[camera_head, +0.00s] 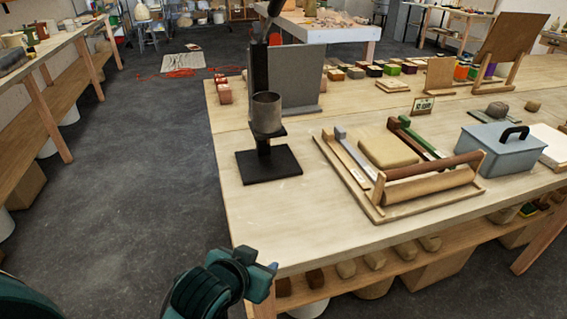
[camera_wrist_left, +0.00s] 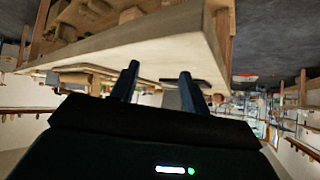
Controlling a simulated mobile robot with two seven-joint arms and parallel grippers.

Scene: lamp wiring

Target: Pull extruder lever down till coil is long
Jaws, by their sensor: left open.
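The extruder stands upright near the left edge of the wooden workbench, with a black base plate (camera_head: 268,165), a black post (camera_head: 258,75) and a grey-brown barrel (camera_head: 267,113). Its dark lever (camera_head: 268,22) rises from the top of the post and is cut off by the upper picture edge. I cannot make out a coil below the barrel. My left gripper (camera_head: 268,270) is low in front of the bench's near left corner, well apart from the extruder. In the left wrist view its two blue fingers (camera_wrist_left: 157,85) are spread with nothing seen between them. My right gripper is not in view.
The bench (camera_head: 225,125) also bears a slab roller board (camera_head: 375,215) right of the extruder, a blue-grey toolbox (camera_head: 500,152) and an upright grey board (camera_head: 298,75) behind. A shelf with several clay lumps (camera_head: 375,260) lies beneath.

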